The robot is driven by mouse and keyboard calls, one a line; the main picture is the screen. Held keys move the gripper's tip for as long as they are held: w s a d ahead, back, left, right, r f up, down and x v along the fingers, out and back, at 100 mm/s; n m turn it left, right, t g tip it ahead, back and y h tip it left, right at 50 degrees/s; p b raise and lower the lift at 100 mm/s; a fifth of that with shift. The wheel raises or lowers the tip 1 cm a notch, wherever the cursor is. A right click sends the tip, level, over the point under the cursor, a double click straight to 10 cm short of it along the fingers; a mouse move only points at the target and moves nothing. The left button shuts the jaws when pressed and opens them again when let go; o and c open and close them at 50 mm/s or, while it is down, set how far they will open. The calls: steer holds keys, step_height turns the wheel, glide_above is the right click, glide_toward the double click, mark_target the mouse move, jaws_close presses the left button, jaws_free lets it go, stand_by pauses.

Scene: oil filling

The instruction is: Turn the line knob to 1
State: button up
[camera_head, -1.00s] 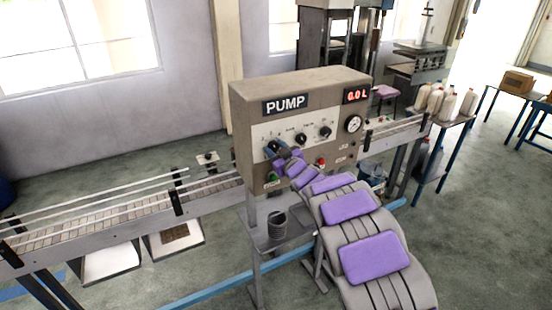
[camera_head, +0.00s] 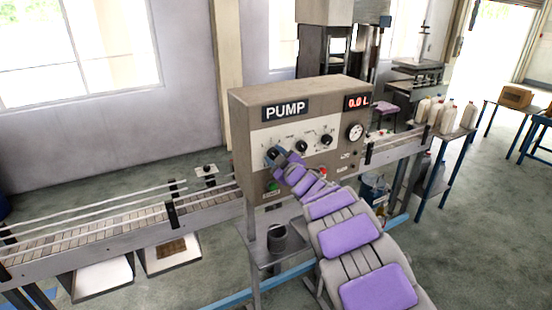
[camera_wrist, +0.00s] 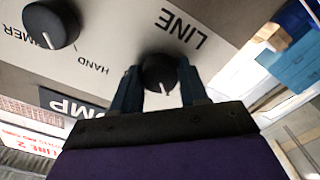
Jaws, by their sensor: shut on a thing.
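The line knob (camera_wrist: 159,72) is a round black knob beside the word LINE on the pump's light panel. In the wrist view its white pointer mark points down the picture, toward my gripper. My gripper (camera_wrist: 160,84) is shut on this knob, with one dark blue finger on each side. In the head view my gripper (camera_head: 272,155) is at the leftmost knob of the pump box (camera_head: 240,130) and covers part of it. The panel's position numbers around the knob cannot be read.
A second black knob, marked HAND and TIMER (camera_wrist: 50,24), is beside it in the wrist view. The display (camera_head: 357,102) reads 0.0 L. A gauge (camera_head: 355,131) is at the panel's right.

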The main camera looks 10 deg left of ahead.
steer(key=o, duration=1.1)
steer(key=shift+a, duration=0.15)
steer(key=shift+c, duration=0.2)
steer(key=shift+s, duration=0.1)
steer(key=v, duration=1.7)
steer(key=shift+b, duration=0.35)
steer(key=shift+f, duration=0.1)
